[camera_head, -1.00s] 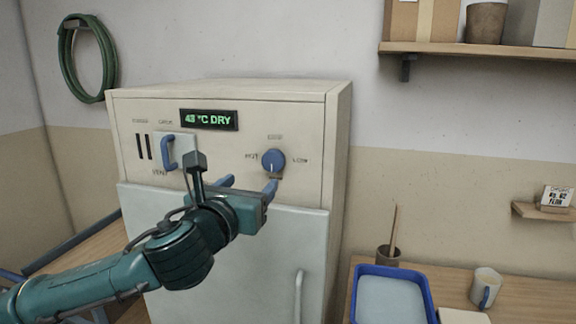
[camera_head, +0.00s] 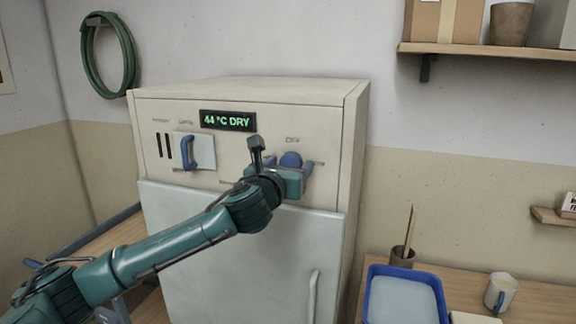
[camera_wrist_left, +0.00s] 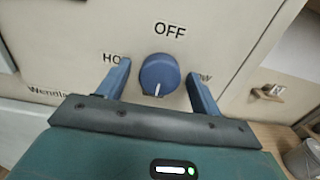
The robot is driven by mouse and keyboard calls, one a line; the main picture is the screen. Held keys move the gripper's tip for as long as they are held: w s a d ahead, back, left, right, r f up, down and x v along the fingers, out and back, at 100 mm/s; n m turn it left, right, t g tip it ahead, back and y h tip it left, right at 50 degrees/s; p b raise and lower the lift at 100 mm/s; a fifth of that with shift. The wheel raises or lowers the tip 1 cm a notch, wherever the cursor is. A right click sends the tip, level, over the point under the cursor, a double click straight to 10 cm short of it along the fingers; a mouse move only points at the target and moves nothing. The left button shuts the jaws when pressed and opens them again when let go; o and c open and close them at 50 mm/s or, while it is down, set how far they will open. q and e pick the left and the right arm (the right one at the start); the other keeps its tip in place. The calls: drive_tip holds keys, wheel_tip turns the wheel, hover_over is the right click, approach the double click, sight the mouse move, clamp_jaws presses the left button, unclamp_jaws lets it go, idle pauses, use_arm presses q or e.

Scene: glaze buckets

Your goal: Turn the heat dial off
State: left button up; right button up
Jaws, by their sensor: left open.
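The blue round heat dial (camera_head: 291,159) is on the upper right of the cream cabinet's front, partly hidden by my left gripper (camera_head: 292,172). In the left wrist view, the dial (camera_wrist_left: 160,72) has OFF above it, HOT at its left and LOW at its right, both labels partly covered. Its white pointer mark faces down, away from OFF. My left gripper (camera_wrist_left: 157,74) is open, with one blue finger on each side of the dial and visible gaps between. My right gripper is not in view.
The cream cabinet (camera_head: 356,150) has a lit display (camera_head: 228,121) reading 44 °C DRY and a blue vent handle (camera_head: 187,154) left of the dial. A blue tray (camera_head: 372,300), a brush pot (camera_head: 402,257) and a mug (camera_head: 499,293) stand on the right table.

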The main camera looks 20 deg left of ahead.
use_arm(q)
drive_tip(key=shift+c, duration=0.5)
drive_tip(key=c, duration=0.9)
drive_tip(key=shift+n, duration=0.3)
